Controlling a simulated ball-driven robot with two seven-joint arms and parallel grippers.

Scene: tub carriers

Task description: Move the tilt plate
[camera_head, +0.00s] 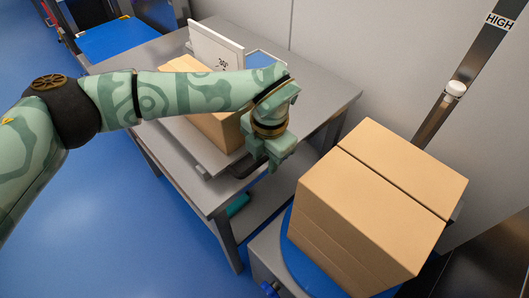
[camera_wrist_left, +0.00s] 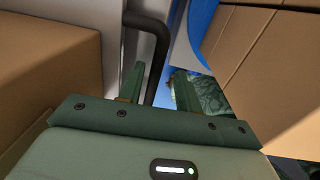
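The tilt plate (camera_head: 212,163) appears to be the grey plate on the metal table, under a cardboard box (camera_head: 215,127). A dark handle (camera_head: 243,168) is at its near right edge, partly hidden by my gripper. My left gripper (camera_head: 262,162) is at this handle, pointing down. In the left wrist view the black handle (camera_wrist_left: 155,65) runs between the two fingers of my left gripper (camera_wrist_left: 158,88). The fingers are apart, with gaps showing beside the handle. My right gripper is not in view.
A large closed cardboard box (camera_head: 370,205) stands on a blue round top (camera_head: 310,265) at the right, close to my left gripper. A white panel (camera_head: 215,46) stands behind the smaller box. A post marked HIGH (camera_head: 470,65) rises by the wall. Blue floor is clear at left.

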